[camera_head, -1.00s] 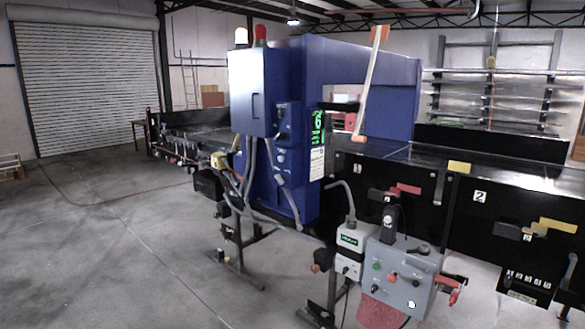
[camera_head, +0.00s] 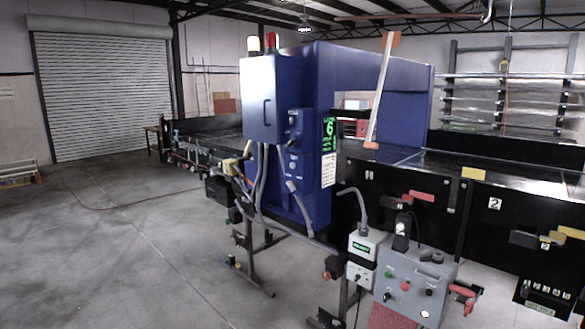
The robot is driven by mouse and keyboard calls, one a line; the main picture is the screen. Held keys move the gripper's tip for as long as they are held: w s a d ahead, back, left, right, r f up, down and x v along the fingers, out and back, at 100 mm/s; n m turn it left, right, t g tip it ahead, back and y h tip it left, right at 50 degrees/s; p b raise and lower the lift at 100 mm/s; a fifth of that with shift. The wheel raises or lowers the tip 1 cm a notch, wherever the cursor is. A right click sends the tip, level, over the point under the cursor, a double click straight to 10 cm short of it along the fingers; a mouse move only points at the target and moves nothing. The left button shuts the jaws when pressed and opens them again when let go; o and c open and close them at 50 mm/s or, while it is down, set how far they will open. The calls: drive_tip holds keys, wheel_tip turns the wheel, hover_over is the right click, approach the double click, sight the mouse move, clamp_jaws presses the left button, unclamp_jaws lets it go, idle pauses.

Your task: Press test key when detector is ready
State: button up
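The blue detector (camera_head: 375,90) arches over the conveyor (camera_head: 480,177). Its green-lit display (camera_head: 330,130) shows what looks like a 6. A grey control box (camera_head: 412,268) hangs at the conveyor's front, with a green button (camera_head: 388,274), a red button (camera_head: 404,286), a black knob (camera_head: 387,296) and a white round button (camera_head: 425,314). I cannot tell which is the test key. A white box (camera_head: 364,262) beside it bears a green label that seems to read READY. My gripper is not in view, and nothing is seen touching the controls.
A blue cabinet (camera_head: 263,100) with red and white lamps on top is fixed to the detector. Cables and stand legs (camera_head: 258,275) reach down to the floor. A pole with orange ends (camera_head: 381,90) stands before the arch. Open concrete floor (camera_head: 120,250) lies to the left.

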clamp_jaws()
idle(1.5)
